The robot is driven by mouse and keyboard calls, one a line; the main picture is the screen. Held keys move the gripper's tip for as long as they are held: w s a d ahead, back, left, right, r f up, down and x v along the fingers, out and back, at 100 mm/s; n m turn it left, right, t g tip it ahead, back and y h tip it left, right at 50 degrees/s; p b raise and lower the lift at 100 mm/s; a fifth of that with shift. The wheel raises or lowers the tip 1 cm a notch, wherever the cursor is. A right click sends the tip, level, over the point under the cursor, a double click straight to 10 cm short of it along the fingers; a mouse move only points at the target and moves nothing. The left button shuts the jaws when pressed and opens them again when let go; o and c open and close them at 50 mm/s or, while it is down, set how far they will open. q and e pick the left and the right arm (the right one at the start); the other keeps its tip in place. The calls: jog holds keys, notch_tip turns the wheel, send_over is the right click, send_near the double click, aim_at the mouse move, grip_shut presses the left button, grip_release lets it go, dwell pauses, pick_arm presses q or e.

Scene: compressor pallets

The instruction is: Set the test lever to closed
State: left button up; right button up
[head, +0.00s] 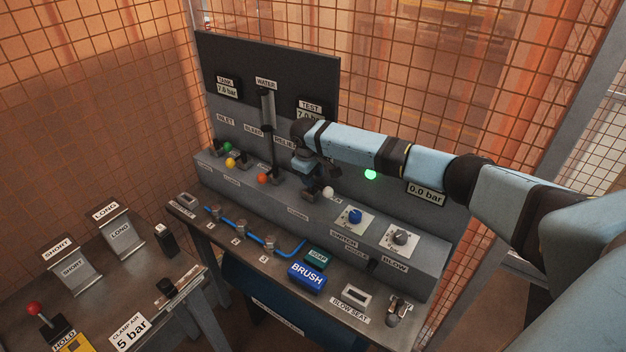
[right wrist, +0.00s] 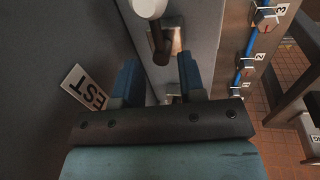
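The test lever has a white ball knob (head: 328,191) and stands on the sloped grey console at the lower right of my right gripper (head: 316,175). In the right wrist view its white knob (right wrist: 150,7) and dark stem show at the top, just ahead of the gap between my fingers. A label ending in "EST" (right wrist: 88,89) lies to the left there. My right gripper (right wrist: 160,78) has its two blue fingers spread apart with nothing between them. The lever's lower end is partly hidden in the head view. My left gripper is out of view.
Levers with green (head: 227,146), yellow (head: 230,162) and orange (head: 262,177) knobs stand left along the console. A dark upright water column (head: 268,130) rises behind. Blue and grey rotary knobs (head: 355,215) sit to the right. A green lamp (head: 370,174) glows.

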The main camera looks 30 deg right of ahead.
jog(key=shift+w+d+f, duration=0.1)
jog(key=shift+d+f, duration=0.05)
jog(key=shift+f, duration=0.55)
jog(key=shift+d+f, duration=0.1)
jog(key=shift+f, duration=0.55)
grip_shut()
jog(key=shift+a, duration=0.1)
